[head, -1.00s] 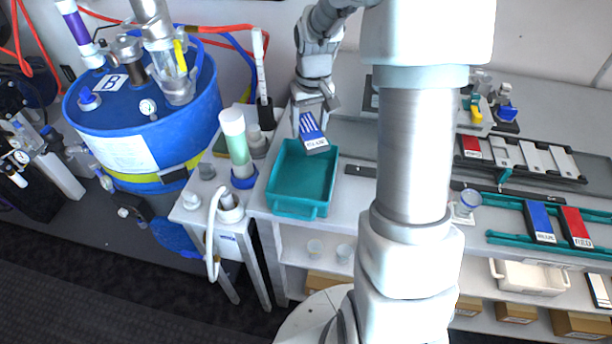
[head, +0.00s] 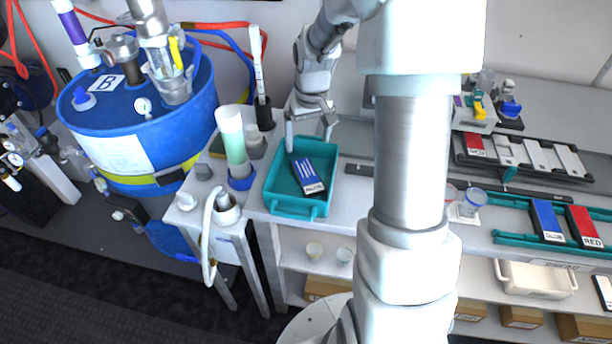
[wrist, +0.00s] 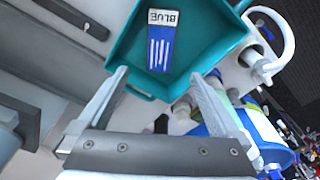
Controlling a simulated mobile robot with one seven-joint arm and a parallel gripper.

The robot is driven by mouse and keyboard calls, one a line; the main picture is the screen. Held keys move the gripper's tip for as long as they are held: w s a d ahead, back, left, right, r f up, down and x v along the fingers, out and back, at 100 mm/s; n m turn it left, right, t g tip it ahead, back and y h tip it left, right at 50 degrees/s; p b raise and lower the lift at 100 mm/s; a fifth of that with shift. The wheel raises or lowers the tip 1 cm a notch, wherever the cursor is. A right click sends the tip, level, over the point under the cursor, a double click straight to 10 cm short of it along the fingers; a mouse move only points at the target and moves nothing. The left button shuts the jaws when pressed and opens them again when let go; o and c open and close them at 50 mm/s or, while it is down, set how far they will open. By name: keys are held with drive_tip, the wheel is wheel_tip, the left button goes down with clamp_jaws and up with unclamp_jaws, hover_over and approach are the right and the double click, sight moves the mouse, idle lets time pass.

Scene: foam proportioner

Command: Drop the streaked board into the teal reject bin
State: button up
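The streaked board (head: 307,173) is blue with white streaks and a dark end bearing a white label. It lies inside the teal reject bin (head: 291,208), tilted across its floor. In the wrist view the board (wrist: 160,45) shows its BLUE label, with the teal bin (wrist: 212,42) around it. My gripper (head: 308,135) is above the bin's back edge, fingers spread and empty. In the wrist view the two fingers of my gripper (wrist: 160,85) stand wide apart, with the board beyond them and touching neither.
A blue drum (head: 140,120) stands left of the bench. A green-white bottle (head: 233,140) stands close to the bin's left side. A blue board (head: 546,218) and a red board (head: 584,226) lie on a teal rack at right.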

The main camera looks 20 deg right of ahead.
wheel_tip(320, 180, up, 17)
drive_tip(key=s, duration=0.2)
drive_tip(key=shift+r, duration=0.15)
drive_tip(key=shift+a, duration=0.1)
idle(0.5)
drive_tip(key=s+a+t, duration=0.2)
drive_tip(key=s+a, duration=0.2)
drive_tip(key=s, duration=0.6)
drive_tip(key=s+a+t, duration=0.2)
drive_tip(key=s+a, duration=0.3)
drive_tip(key=s, duration=0.6)
drive_tip(key=shift+a+r+n, duration=0.25)
drive_tip(key=shift+n, duration=0.05)
drive_tip(key=shift+c, duration=0.3)
drive_tip(key=c, duration=0.7)
drive_tip(key=shift+d, duration=0.25)
drive_tip(key=shift+c, duration=0.2)
